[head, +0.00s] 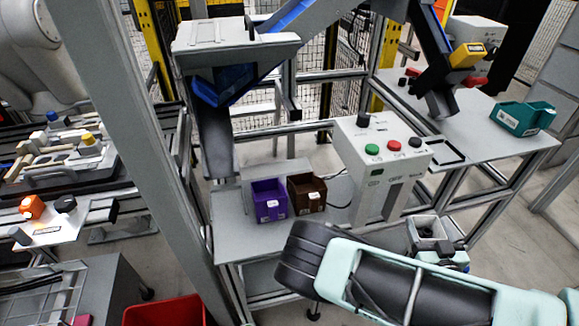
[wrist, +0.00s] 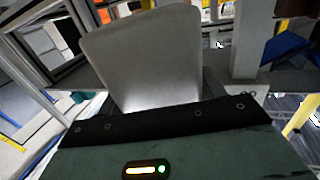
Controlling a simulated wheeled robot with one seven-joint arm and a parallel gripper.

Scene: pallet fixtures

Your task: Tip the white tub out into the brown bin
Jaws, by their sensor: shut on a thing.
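The white tub (head: 427,228) is in the head view, right of the control box and above the front end of my arm. It looks roughly upright, with a dark inside; its contents are too small to tell. My gripper (head: 441,250) is shut on it, with the fingers mostly hidden. In the wrist view a pale grey panel fills the middle ahead of the gripper body; I cannot tell whether it is the tub's wall. The brown bin (head: 307,194) stands open on the grey bench, left of the tub and apart from it. Its inside is dark.
A purple bin (head: 268,200) stands directly left of the brown bin. A grey control box (head: 377,180) with buttons stands between the brown bin and the tub. A teal bin (head: 522,119) sits on the right bench. A red crate (head: 168,312) is at lower left.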

